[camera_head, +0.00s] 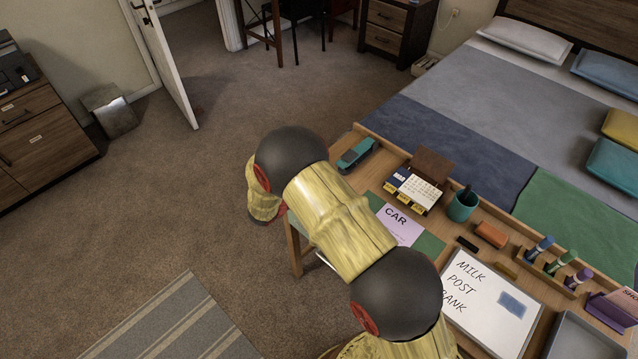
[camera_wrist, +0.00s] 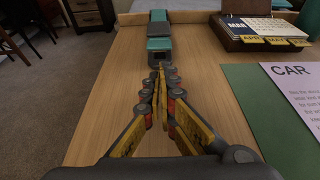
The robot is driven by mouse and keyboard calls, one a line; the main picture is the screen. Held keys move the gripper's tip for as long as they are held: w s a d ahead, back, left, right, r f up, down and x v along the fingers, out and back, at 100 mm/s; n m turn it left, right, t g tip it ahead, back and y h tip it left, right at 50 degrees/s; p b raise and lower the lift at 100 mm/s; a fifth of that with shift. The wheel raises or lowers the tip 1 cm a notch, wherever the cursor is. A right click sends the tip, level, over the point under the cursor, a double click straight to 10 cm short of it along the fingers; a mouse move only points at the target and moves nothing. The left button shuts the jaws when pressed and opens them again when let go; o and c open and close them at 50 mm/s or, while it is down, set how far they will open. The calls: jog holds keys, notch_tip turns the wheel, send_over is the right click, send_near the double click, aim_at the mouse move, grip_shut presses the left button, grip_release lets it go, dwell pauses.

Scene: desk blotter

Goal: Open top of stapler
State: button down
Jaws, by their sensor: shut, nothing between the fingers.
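The teal and dark stapler (camera_head: 357,154) lies near the far left corner of the desk in the head view. In the wrist view the stapler (camera_wrist: 159,42) is straight ahead of my gripper, seen end-on and pointing away. My gripper (camera_wrist: 158,70) is shut and empty, with its fingertips close to the near end of the stapler. I cannot tell whether they touch it. The stapler's top appears to lie down over its base.
A calendar box (camera_head: 418,190) stands right of the stapler, with a teal pen cup (camera_head: 462,205) beyond it. A green blotter with a CAR paper (camera_head: 400,225) lies nearer. A raised wooden edge (camera_wrist: 195,17) runs behind the stapler. Bare desk (camera_wrist: 100,85) lies left of the gripper.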

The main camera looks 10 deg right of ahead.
jog(key=shift+b+x, duration=0.7)
jog(key=shift+x, duration=2.05)
jog(key=shift+r, duration=0.1)
